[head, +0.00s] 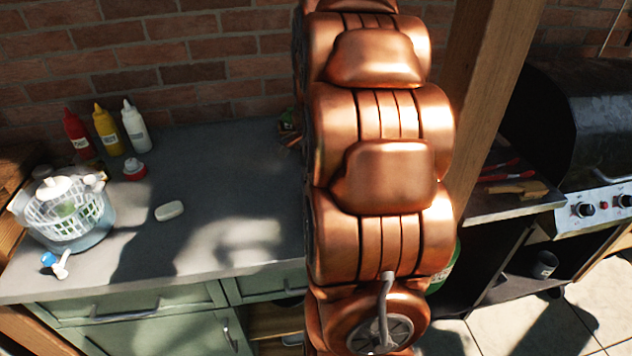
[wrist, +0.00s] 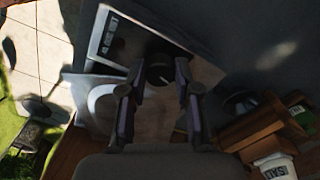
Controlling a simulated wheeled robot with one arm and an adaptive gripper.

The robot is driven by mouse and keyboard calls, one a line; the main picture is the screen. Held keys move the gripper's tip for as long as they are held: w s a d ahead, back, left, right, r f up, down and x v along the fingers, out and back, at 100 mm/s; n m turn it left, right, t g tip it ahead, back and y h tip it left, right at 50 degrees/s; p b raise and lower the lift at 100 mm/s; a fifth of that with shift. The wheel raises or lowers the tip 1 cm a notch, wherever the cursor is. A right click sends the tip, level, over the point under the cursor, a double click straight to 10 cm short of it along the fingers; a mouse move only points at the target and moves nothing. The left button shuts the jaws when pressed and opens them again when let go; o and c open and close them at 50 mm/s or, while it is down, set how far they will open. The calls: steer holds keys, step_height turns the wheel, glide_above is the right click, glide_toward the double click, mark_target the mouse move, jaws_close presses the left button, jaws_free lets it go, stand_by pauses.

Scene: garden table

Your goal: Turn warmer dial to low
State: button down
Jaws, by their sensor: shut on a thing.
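In the head view my copper arm hides the gripper and the dial.
A grey counter (head: 235,245) holds bottles (head: 106,130), a white soap-like bar (head: 169,211) and a salad spinner (head: 66,210) on the left. A wooden post (head: 490,90) and a grill (head: 590,130) are right of my arm. Wooden crates (wrist: 262,130) appear lower right in the wrist view.

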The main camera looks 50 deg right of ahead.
steer(key=m+b, duration=0.2)
steer(key=m, duration=0.2)
steer(key=shift+m, duration=2.3)
steer(key=shift+w, duration=0.1)
steer(key=c, duration=0.8)
jaws_free()
steer(key=shift+r, duration=6)
